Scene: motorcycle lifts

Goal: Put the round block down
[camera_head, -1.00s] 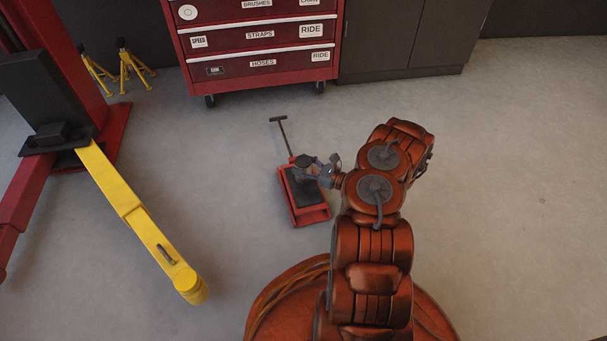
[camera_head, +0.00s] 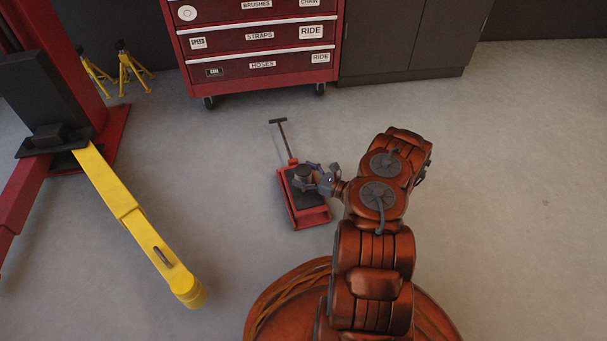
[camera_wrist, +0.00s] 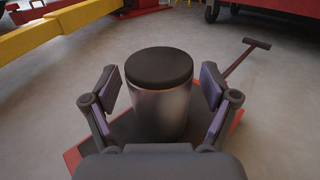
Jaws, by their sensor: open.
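The round block (camera_wrist: 160,95) is a metal cylinder with a dark top. In the wrist view it stands upright between my gripper's fingers, with a gap on each side. In the head view the round block (camera_head: 303,173) is small, on the dark top of a red floor jack (camera_head: 312,216). The jack's red edge also shows in the wrist view (camera_wrist: 74,158). My gripper (camera_head: 316,177) is open around the block, at the jack's right side; its fingers also show in the wrist view (camera_wrist: 161,92). The block's lower end is partly hidden by my gripper.
The jack's handle (camera_head: 284,140) rises behind it. A yellow lift arm (camera_head: 130,212) reaches across the left side. A red drawer cabinet (camera_head: 262,50) and a dark cabinet (camera_head: 400,40) stand at the back. Yellow stands (camera_head: 128,68) are at back left. The floor on the right is clear.

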